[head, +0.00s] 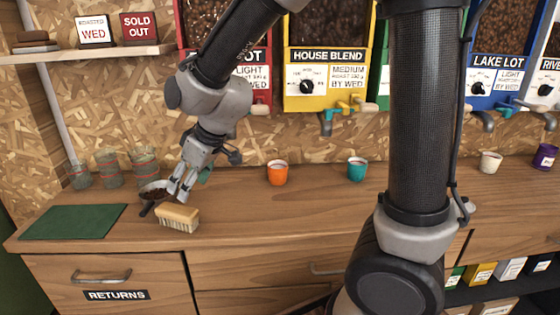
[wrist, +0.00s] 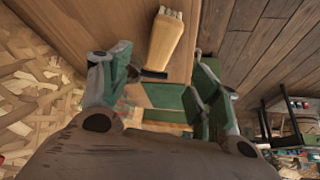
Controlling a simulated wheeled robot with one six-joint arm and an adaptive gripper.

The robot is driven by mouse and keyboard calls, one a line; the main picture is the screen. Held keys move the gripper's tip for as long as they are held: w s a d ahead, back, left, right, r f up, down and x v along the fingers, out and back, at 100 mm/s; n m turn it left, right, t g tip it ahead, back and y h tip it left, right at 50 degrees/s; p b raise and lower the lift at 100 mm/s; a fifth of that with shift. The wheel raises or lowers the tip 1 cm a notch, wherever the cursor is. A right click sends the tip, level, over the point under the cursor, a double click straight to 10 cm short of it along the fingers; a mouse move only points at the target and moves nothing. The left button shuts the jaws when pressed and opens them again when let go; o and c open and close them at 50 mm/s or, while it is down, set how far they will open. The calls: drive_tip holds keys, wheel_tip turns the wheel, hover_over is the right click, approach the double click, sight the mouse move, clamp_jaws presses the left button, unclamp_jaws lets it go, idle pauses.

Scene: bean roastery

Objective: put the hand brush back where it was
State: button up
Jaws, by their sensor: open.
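The hand brush (head: 178,217), with a pale wooden back and light bristles, lies on the wooden counter near its front edge. In the wrist view, the brush (wrist: 166,43) lies beyond the fingers, towards the top of the picture. My gripper (head: 178,194) is open just behind and above the brush, close to a dark scoop (head: 152,190) holding beans. In the wrist view, my gripper (wrist: 158,80) has its fingers apart, with no brush between them. I cannot tell whether a finger touches the scoop.
A green mat (head: 74,221) lies at the counter's left end. Several glasses (head: 109,170) stand behind it by the wall. An orange cup (head: 277,173) and a teal cup (head: 357,169) stand further right. The counter between brush and cups is clear. A drawer labelled RETURNS (head: 117,295) is below.

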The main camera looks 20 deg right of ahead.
drive_tip(key=s+d+r+m, duration=0.2)
drive_tip(key=d+r, duration=0.3)
drive_tip(key=d, duration=0.5)
drive_tip(key=s+d+r+m+h, duration=0.2)
drive_tip(key=s+d+m, duration=0.1)
drive_tip(key=s+d, duration=0.6)
drive_tip(key=s+d+r+m+h, duration=0.2)
drive_tip(key=s+d+m, duration=0.2)
drive_tip(key=s+d, duration=0.4)
drive_tip(key=d, duration=0.3)
drive_tip(key=shift+s+d, duration=0.2)
drive_tip(key=shift+s, duration=0.15)
drive_tip(key=shift+c, duration=0.2)
